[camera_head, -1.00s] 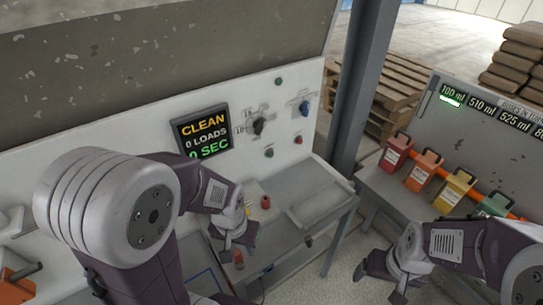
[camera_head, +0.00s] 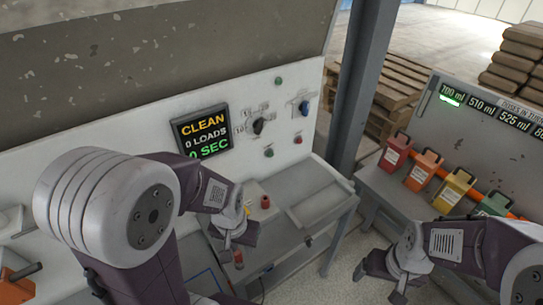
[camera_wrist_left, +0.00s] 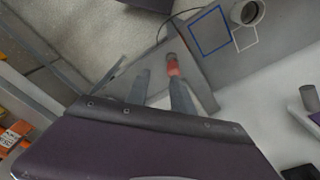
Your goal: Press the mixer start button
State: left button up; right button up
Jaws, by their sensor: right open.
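The mixer panel (camera_head: 225,168) is a pale upright board with a display (camera_head: 202,132) reading CLEAN, 0 LOADS, 0 SEC. To its right are a green button (camera_head: 279,81), a dark knob (camera_head: 258,126), a lower green button (camera_head: 268,152) and a red button (camera_head: 297,140). No readable label shows which is start. My left gripper (camera_head: 243,236) is low in front of the panel, apart from the buttons. My right gripper (camera_head: 384,276) is open at the lower right, away from the panel.
A red-topped item (camera_head: 239,259) is just below my left gripper. A red piece (camera_head: 265,202) sits on the bench (camera_head: 322,188). A grey post (camera_head: 364,80) stands right of the panel. Red, orange, yellow and green containers (camera_head: 424,170) line a shelf on the right.

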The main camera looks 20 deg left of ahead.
pick_arm(q)
grip_shut()
dwell(1.5)
